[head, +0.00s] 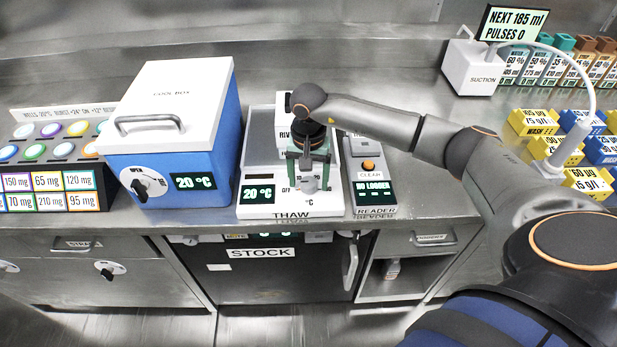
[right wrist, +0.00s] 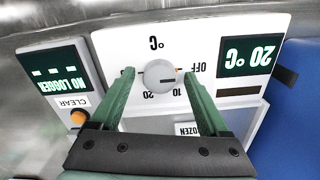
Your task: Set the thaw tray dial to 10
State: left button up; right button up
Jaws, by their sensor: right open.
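The thaw tray (head: 262,160) is a white unit on the bench, with its front panel labelled THAW and a display reading 20 °C. Its round grey dial (right wrist: 160,74) shows upside down in the right wrist view, among the marks OFF, 10 and 20. A short dark pointer line on the dial points right in that view, towards the OFF side; its exact setting is hard to tell. My right gripper (right wrist: 158,76) is open, with one green finger on each side of the dial and small gaps visible. In the head view the right gripper (head: 308,180) hides much of the dial. My left gripper is not in view.
The blue cool box (head: 170,130) stands close on the left of the thaw tray. The reader (head: 375,190), with its orange CLEAR button and NO LOGGER display, adjoins it on the right. A suction unit (head: 472,68) and coloured blocks (head: 533,122) stand farther right.

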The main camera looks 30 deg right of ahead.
grip_shut()
dwell(0.7)
